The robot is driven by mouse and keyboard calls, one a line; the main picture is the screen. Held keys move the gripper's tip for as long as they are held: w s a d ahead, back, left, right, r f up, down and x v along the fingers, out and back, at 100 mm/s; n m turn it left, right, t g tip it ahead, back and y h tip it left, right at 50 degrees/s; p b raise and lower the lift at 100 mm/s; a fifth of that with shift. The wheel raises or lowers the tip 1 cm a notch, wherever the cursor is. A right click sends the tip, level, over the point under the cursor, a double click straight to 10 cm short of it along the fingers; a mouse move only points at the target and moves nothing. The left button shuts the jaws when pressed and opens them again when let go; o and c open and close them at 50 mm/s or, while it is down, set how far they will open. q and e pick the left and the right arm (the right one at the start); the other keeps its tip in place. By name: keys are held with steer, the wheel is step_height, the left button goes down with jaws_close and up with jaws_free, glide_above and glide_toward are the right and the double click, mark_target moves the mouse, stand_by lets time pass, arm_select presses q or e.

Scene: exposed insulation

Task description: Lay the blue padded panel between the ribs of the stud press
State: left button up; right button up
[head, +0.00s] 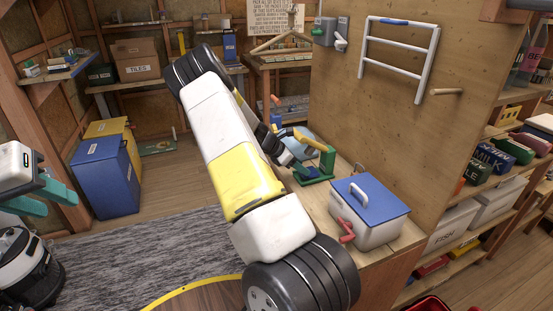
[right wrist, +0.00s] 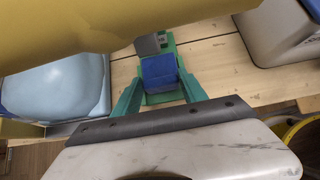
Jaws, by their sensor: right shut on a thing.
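The green stud press (head: 327,163) stands on the wooden bench, partly hidden by my right arm. It also shows in the right wrist view (right wrist: 168,50), with a grey part above it. My right gripper (right wrist: 161,76) is shut on the blue padded panel (right wrist: 158,70), which sits between its teal fingers over the green press. I cannot tell whether the panel touches the ribs, which are hidden. My left gripper (head: 62,202) is open and empty at the far left, away from the bench.
A grey bin with a blue lid (head: 372,192) and a red clamp-like part stands right of the press. A pale blue rounded thing (right wrist: 60,86) lies left of it. A plywood wall (head: 400,110) rises behind the bench. Blue and yellow boxes (head: 105,175) stand on the floor left.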

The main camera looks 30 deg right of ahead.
steer(key=shift+f, duration=0.35)
steer(key=shift+f, duration=0.15)
steer(key=o, duration=1.5)
steer(key=shift+c, duration=0.2)
